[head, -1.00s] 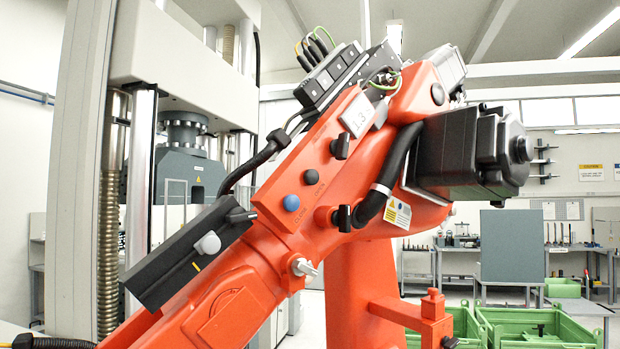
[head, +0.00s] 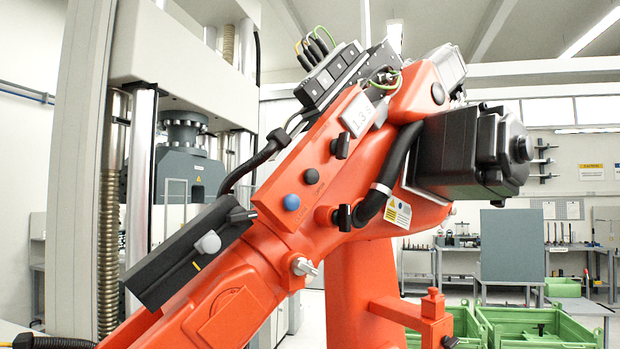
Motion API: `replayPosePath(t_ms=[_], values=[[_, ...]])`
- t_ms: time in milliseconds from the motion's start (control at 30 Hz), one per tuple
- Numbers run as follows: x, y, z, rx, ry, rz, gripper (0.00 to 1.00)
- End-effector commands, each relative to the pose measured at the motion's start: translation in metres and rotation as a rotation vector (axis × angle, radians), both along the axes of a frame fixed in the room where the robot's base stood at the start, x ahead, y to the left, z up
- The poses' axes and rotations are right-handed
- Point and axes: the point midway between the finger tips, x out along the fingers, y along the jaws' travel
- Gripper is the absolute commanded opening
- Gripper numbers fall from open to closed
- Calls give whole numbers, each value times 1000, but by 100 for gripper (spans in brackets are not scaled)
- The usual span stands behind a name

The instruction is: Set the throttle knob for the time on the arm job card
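A large orange arm (head: 270,255) fills the middle of the head view. A small white card (head: 357,112) on its upper link reads what looks like 1.3. Two black knobs with stems stick out of the link, an upper one (head: 341,145) and a lower one (head: 342,217). A silver winged knob (head: 304,267) sits below them. A black box (head: 185,260) on the left carries a round grey knob (head: 207,243) and a short yellow mark. I cannot tell which is the throttle knob, and no scale is readable. My gripper is not in view.
A blue button (head: 291,202) and a dark button (head: 311,177) sit on the link with small lettering. The tall testing machine (head: 80,170) stands behind at left. Green crates (head: 500,325) and a grey panel (head: 512,250) stand at right. Cables run along the arm.

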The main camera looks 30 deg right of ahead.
Motion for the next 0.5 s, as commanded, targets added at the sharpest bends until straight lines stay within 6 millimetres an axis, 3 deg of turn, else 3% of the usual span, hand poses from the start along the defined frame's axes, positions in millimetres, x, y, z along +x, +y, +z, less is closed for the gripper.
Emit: replayPosePath(t_ms=[200,500], values=[[0,0,0,0,0,0,0],[0,0,0,0,0,0,0]])
